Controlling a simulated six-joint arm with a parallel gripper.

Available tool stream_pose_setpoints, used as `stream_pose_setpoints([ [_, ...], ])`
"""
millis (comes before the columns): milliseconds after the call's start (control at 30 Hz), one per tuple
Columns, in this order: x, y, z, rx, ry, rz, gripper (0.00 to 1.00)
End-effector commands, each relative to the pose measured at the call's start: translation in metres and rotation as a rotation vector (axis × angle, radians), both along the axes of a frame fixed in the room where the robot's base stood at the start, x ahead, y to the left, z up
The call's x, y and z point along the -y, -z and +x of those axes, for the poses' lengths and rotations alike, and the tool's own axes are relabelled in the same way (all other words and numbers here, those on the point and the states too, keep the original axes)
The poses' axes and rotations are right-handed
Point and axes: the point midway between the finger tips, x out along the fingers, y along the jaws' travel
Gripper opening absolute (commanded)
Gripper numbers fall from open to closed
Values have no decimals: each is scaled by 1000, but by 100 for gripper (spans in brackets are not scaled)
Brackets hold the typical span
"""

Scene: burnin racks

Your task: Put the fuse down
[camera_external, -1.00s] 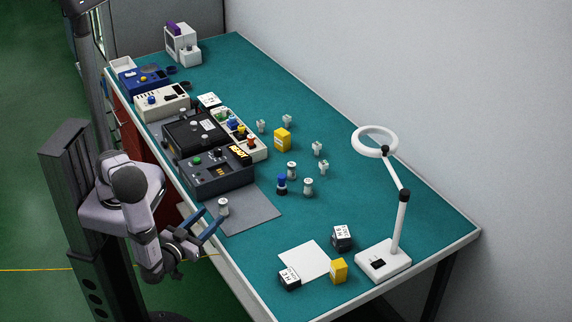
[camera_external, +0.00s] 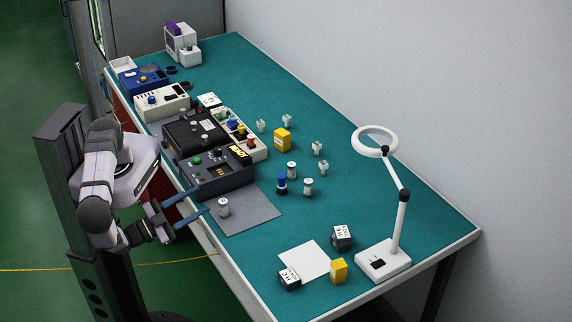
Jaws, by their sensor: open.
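A small pale cylinder with a light top, which looks like the fuse (camera_external: 223,207), stands upright on the grey mat (camera_external: 252,217) near the bench's left edge. My gripper (camera_external: 191,203) is open at the bench edge, just left of this cylinder, with its two blue fingers spread. No object shows between the fingers, and they look apart from the cylinder. Similar pale cylinders stand on the green bench top: one (camera_external: 308,187) and another (camera_external: 291,170) near the middle. A blue-topped one (camera_external: 281,184) stands beside them.
A black test unit (camera_external: 215,174) sits just behind the mat, with more instruments further back. A white magnifier lamp (camera_external: 384,259) stands at the front right. The right middle of the bench is clear.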

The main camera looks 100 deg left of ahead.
Motion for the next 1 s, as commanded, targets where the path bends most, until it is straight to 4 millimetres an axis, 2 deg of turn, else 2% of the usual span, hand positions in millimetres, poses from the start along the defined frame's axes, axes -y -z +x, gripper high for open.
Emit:
stream_pose_setpoints([
  [33, -7, -6, -2, -99, 16, 109, 44],
  [333, -28, 17, -2, -623, -32, 638, 44],
  [700, -29, 38, 1, -1215, -102, 1275, 44],
  [1000, -31, 46, 0, -1574, -169, 1728, 44],
])
